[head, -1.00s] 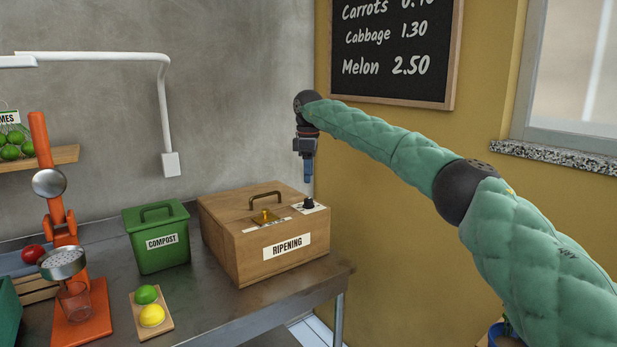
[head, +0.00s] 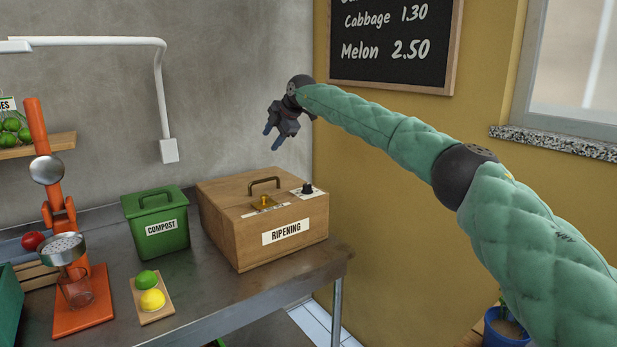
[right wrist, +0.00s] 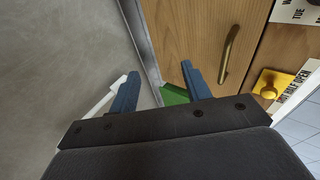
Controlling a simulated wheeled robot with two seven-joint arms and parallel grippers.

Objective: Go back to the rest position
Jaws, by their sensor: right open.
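My right gripper (head: 271,137) is open and empty in the head view. It hangs in the air above the back of the wooden ripening box (head: 225,230), apart from it, with its blue fingers pointing down and to the left. In the right wrist view its two blue fingers (right wrist: 158,92) are spread with nothing between them. The box's brass handle (right wrist: 231,52) and yellow knob (right wrist: 268,83) show there to the right of the fingers. My left gripper is in neither view.
A green compost bin (head: 160,245), an orange juicer (head: 45,140) and a small board with a lime (head: 147,279) and a lemon (head: 152,300) stand on the metal counter (head: 225,300). A white pipe lamp (head: 163,90) is at the wall. A potted plant (head: 503,328) stands at lower right.

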